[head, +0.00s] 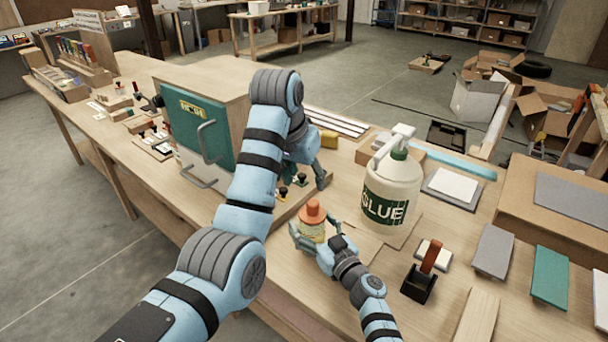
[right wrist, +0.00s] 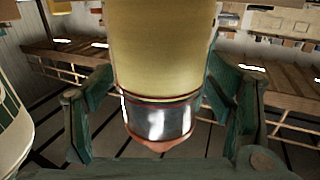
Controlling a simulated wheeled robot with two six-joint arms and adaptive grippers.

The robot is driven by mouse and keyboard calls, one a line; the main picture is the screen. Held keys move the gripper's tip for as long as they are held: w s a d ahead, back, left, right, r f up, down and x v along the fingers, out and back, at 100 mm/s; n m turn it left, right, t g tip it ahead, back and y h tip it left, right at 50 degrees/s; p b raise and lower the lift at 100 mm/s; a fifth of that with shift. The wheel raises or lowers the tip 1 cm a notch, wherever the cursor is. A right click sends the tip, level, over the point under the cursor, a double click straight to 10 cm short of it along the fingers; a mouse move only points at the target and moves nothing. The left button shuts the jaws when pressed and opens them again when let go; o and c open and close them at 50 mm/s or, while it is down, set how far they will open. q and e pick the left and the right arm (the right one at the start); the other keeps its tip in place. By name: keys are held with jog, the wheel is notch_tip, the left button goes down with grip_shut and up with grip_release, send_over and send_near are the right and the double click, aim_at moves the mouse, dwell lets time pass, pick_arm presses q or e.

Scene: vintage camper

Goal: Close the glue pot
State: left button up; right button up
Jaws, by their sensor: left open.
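A small glass pot with a yellow label (head: 312,232) stands on the bench, with an orange cap (head: 312,208) on its top. My right gripper (head: 318,244) has a finger on either side of the pot and looks shut on it. In the right wrist view the yellow body (right wrist: 165,50) fills the space between the fingers, with a glassy band and an orange part below. Whether the cap is fully seated cannot be told. My left gripper (head: 308,178) is open above and behind the pot, partly hidden by its own arm.
A large white pump jug marked GLUE (head: 392,188) stands close to the right of the pot. A green-fronted box with a handle (head: 198,130) is at left.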

jog(key=v, duration=1.2)
jog(key=shift+f, duration=0.15)
